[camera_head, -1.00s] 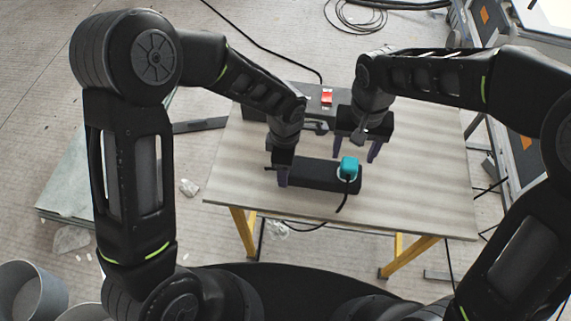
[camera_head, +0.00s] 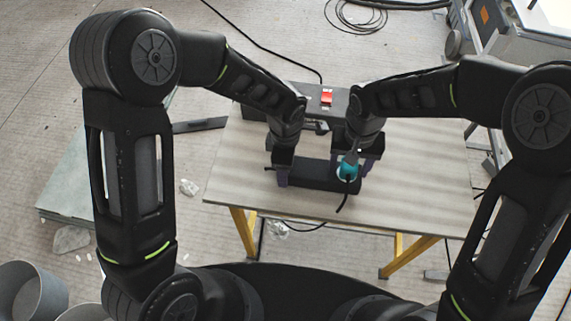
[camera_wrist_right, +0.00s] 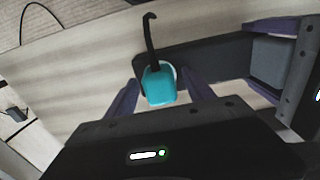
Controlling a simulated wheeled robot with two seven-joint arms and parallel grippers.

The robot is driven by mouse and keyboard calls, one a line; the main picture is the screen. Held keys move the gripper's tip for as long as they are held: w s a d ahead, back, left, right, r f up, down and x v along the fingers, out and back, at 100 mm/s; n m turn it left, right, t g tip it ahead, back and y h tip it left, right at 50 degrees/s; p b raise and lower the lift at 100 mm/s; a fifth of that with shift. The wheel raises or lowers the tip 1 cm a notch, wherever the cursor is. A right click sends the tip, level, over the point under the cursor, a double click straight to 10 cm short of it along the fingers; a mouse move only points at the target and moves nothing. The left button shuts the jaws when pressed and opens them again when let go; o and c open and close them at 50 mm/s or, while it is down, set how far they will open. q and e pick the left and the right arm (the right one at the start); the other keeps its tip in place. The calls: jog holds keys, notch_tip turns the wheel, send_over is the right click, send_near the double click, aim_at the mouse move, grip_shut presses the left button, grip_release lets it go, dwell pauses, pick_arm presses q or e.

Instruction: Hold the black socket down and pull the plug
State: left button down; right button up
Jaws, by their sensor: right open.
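The black socket (camera_head: 318,175) is a long dark block lying on the table, also in the right wrist view (camera_wrist_right: 210,62). The teal plug (camera_head: 348,171) stands at its right end in the head view, with a black cord coming off it; it shows clearly in the right wrist view (camera_wrist_right: 160,87). My right gripper (camera_head: 350,174) is over the plug, its purple fingers open, one on each side with gaps in the wrist view (camera_wrist_right: 162,80). My left gripper (camera_head: 283,174) is at the socket's other end, fingers on both sides of it; whether they press on it is unclear.
The light wooden table (camera_head: 420,195) has bare room at the right and front. A dark box with a red switch (camera_head: 327,97) stands at the table's back edge, behind my grippers. The plug's cord runs towards the table's front edge.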

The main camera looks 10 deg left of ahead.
jog(key=shift+c, duration=0.3)
dwell(0.4)
grip_shut()
dwell(0.4)
jog(key=shift+r, duration=0.2)
dwell(0.3)
jog(key=shift+r, duration=2.8)
jog(key=shift+r, duration=0.1)
jog(key=shift+r, duration=2.45)
pick_arm(q)
jog(key=shift+c, duration=1)
grip_release()
